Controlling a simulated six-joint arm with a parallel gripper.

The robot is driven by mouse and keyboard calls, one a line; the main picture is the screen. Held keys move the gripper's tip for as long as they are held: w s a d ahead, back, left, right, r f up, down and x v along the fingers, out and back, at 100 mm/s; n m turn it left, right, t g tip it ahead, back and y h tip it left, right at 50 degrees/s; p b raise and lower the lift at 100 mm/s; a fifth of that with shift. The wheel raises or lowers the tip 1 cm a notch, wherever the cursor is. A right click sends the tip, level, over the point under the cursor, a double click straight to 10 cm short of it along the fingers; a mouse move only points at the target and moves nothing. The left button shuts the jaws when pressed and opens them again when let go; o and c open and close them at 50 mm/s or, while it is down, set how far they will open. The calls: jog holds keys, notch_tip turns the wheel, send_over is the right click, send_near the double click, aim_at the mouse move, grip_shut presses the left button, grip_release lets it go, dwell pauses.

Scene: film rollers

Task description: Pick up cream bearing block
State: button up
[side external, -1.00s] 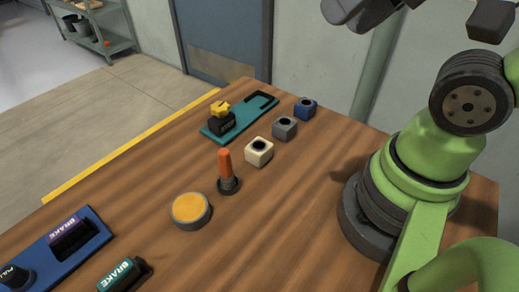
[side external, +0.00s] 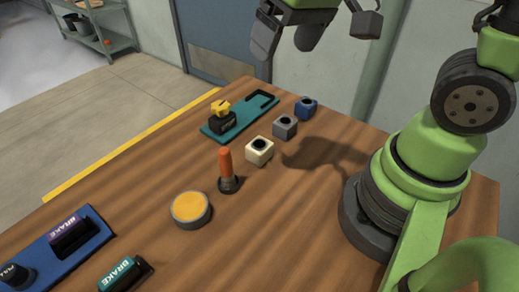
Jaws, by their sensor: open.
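The cream bearing block (side external: 260,151) is a small cube with a dark round hole in its top. It sits on the wooden table, near the middle of the side external view. My gripper (side external: 290,45) is open and empty, high above the table at the top of the view. It is well apart from the cream block, and its upper part is cut off by the frame edge.
A grey block (side external: 285,126) and a blue block (side external: 306,108) stand in a row behind the cream one. An orange-handled upright tool (side external: 226,170) stands close in front. A teal plate (side external: 240,118), a round orange-topped disc (side external: 190,210) and a blue plate (side external: 55,250) lie around.

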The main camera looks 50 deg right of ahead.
jog(key=w+f+n+g, duration=0.2)
jog(key=w+f, duration=0.2)
jog(key=f, duration=0.5)
jog(key=g, duration=0.1)
send_over(260, 144)
jog(key=shift+h, duration=0.4)
jog(key=f, duration=0.9)
jog(key=shift+s, duration=0.2)
jog(key=shift+w+a+f, duration=0.1)
jog(key=shift+f, duration=1.35)
jog(key=shift+w+f, duration=0.1)
jog(key=shift+f, duration=1.3)
jog(key=c, duration=1.3)
